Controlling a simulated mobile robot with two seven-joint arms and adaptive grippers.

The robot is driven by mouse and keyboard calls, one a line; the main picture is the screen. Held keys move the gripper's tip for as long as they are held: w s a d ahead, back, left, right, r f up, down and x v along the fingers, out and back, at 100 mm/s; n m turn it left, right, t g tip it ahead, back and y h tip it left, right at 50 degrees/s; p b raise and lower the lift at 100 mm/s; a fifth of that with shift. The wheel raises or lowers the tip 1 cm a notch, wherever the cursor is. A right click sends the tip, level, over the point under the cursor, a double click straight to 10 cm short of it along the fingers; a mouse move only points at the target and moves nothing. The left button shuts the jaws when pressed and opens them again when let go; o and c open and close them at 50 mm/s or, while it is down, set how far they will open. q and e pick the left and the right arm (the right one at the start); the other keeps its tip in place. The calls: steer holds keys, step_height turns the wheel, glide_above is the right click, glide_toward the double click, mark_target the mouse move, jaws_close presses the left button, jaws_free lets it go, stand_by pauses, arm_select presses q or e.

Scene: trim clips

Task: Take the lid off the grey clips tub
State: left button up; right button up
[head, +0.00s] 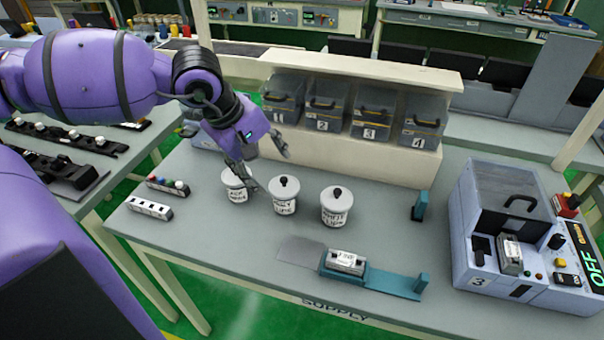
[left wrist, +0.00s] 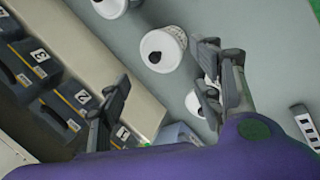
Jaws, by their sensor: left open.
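The grey clips tub (head: 284,200) is the middle of three white tubs on the table, upright, with its white lid and black knob on. In the left wrist view the grey clips tub (left wrist: 167,47) lies just beyond my fingertips, lid towards the camera. My left gripper (head: 262,166) is open and empty, above and behind the tubs, up and left of the grey one. It also shows in the left wrist view (left wrist: 165,70), its fingers wide apart. My right gripper is not in view.
The black clips tub (head: 236,186) stands close on the left, partly behind a finger. The white clips tub (head: 335,208) stands on the right. Numbered bins (head: 325,110) stand behind. A teal fixture (head: 375,282) lies in front; a grey machine (head: 520,240) is at right.

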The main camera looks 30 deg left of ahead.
mark_target(281, 187)
arm_select(q)
steer(key=x, duration=0.2)
steer(key=b+x, duration=0.1)
steer(key=x, duration=0.1)
steer(key=b+x, duration=0.1)
steer(key=x, duration=0.1)
steer(key=shift+s+f, duration=0.15)
steer(key=shift+s, duration=0.2)
steer(key=shift+w+f, duration=0.1)
steer(key=shift+f, duration=0.35)
steer(key=shift+w, duration=0.1)
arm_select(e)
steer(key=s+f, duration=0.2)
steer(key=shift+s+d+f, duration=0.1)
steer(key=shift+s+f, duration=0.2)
arm_select(q)
steer(key=shift+c, duration=0.5)
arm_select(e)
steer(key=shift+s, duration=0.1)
arm_select(q)
steer(key=c, duration=0.8)
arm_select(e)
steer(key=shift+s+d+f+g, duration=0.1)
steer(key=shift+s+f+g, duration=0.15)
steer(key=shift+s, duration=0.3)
